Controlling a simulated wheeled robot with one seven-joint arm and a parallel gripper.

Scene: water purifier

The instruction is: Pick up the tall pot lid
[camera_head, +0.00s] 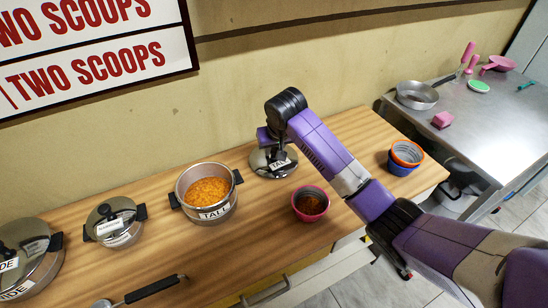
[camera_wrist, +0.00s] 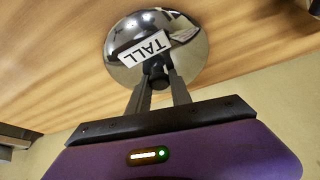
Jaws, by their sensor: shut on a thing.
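The tall pot lid (camera_head: 262,168) is a shiny metal dome with a white TALL label, near the back of the wooden counter against the wall. It also shows in the wrist view (camera_wrist: 190,65). My gripper (camera_head: 277,150) is directly above it, pointing down. In the wrist view my gripper (camera_wrist: 158,82) has its two fingers shut on the lid's dark knob. Whether the lid touches the counter is hard to tell. The open tall pot (camera_head: 212,213), labelled TALL and filled with orange food, stands to the left of the lid.
Stacked orange and blue bowls (camera_head: 404,158) are at the right end. Two lidded pots (camera_head: 115,222) (camera_head: 28,258) and a ladle (camera_head: 150,290) are on the left. The wall is close behind.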

